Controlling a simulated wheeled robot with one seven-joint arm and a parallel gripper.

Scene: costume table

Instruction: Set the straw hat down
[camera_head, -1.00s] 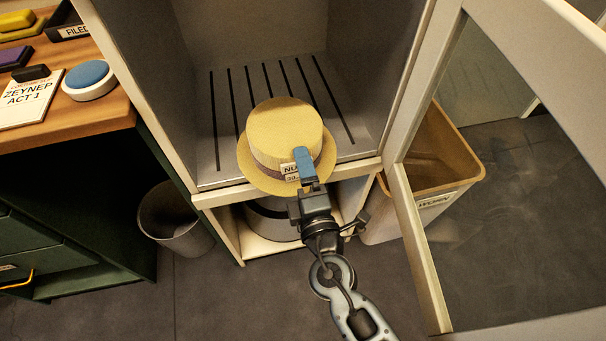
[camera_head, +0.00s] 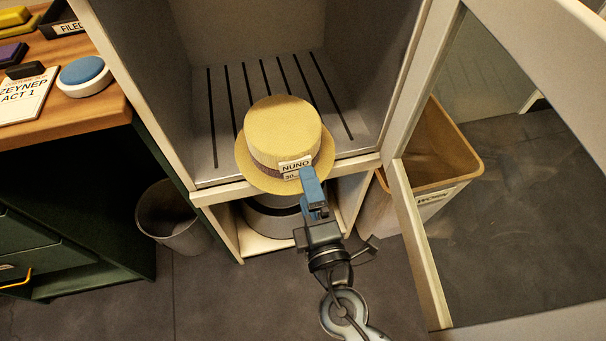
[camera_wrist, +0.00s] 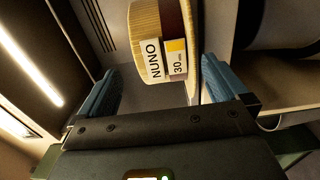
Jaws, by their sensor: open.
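The straw hat (camera_head: 284,128) is yellow with a dark band and a label reading NUNO. It sits crown up at the front edge of the slatted cabinet shelf (camera_head: 224,166), its brim reaching over the edge. My gripper (camera_head: 310,178) is just in front of the hat's label, pointing at it. In the wrist view the blue fingers (camera_wrist: 155,88) are wide apart, with the hat (camera_wrist: 147,18) beyond them and nothing gripped. The head view shows the fingers overlapping, so the exact gap to the brim is hard to tell.
An open door (camera_head: 413,250) stands right of the cabinet. A wooden bin (camera_head: 462,166) is behind it. Below the shelf is a compartment holding a grey round object (camera_head: 270,222). A waste bin (camera_head: 176,236) and a desk (camera_head: 100,118) are on the left. The shelf behind the hat is clear.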

